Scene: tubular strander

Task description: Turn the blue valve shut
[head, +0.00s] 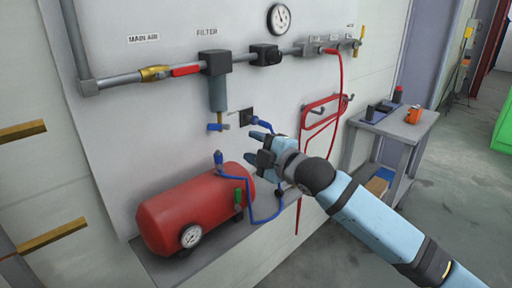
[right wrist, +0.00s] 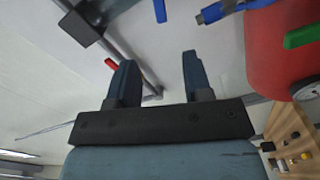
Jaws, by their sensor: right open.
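A small blue valve (head: 218,127) sits under the filter bowl on the wall panel; its lever looks roughly level, across the vertical line of the bowl. A second blue fitting (head: 218,158) stands upright on top of the red tank. My right gripper (head: 255,152) is to the right of both, open and empty, with its fingers pointing left toward the panel. It touches neither as far as I can see. In the right wrist view the open fingers (right wrist: 160,62) have nothing between them. A blue piece (right wrist: 160,10) shows beyond them at the top edge. My left gripper is out of view.
The red tank (head: 190,215) with a gauge and green handle stands below. A blue hose (head: 252,212) runs from it, partly behind my gripper. A red hose hangs on a rack (head: 322,112). A grey cart (head: 400,128) stands right.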

